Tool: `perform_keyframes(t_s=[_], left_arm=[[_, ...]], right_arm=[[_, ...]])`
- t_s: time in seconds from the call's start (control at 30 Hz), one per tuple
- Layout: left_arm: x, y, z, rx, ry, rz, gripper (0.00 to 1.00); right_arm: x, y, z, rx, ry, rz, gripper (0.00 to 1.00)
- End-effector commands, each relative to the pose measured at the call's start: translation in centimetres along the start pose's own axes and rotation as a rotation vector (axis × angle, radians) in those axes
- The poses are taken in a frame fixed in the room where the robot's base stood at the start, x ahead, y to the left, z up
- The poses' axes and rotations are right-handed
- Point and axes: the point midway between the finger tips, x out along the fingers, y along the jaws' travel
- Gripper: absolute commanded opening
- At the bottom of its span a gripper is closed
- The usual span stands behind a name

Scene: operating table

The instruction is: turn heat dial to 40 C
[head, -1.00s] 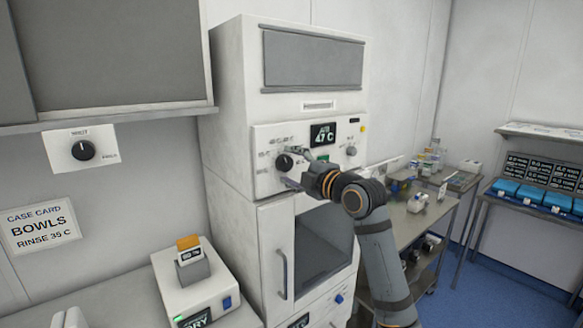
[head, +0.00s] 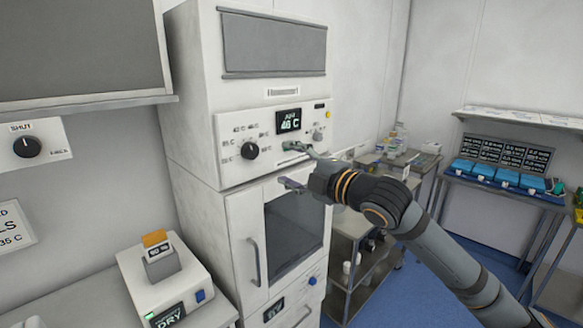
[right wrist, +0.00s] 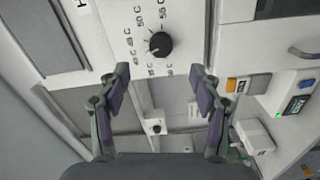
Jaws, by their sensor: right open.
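The heat dial (head: 250,151) is a round black knob on the white cabinet's control panel, ringed by temperature marks too small to read surely. In the right wrist view the dial (right wrist: 160,43) shows beyond and between the fingertips, apart from both. The dark display (head: 288,121) above right of it seems to read 46 C. My right gripper (head: 289,165) is open and empty, in front of the panel to the right of the dial. It also shows in the right wrist view (right wrist: 160,73) with fingers spread. My left gripper is out of view.
A smaller knob (head: 317,135) sits at the panel's right. The cabinet door with its handle (head: 254,262) is below. A wall dial (head: 27,146) is at far left. A white device (head: 166,286) stands on the counter, and a steel cart (head: 357,234) is beyond my right arm.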

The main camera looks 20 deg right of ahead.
Motion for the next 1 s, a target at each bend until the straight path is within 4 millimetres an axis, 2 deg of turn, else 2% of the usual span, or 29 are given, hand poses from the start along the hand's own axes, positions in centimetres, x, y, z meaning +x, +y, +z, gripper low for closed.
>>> perform_keyframes(t_s=[0.23,0.77,0.87,0.97,1.0], left_arm=[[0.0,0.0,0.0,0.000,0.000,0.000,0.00],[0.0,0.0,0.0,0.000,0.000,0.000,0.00],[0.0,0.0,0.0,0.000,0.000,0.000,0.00],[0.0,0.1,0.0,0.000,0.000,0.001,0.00],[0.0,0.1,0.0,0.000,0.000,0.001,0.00]], right_arm=[[-0.8,-0.2,-0.5,-0.003,0.013,-0.010,0.64],[-0.8,-0.2,-0.5,0.001,0.014,-0.010,0.64],[-0.2,-0.9,1.2,0.045,-0.013,-0.011,0.64],[1.3,-3.4,6.2,0.170,-0.092,-0.013,0.64],[1.9,-5.2,8.9,0.236,-0.138,-0.017,0.64]])
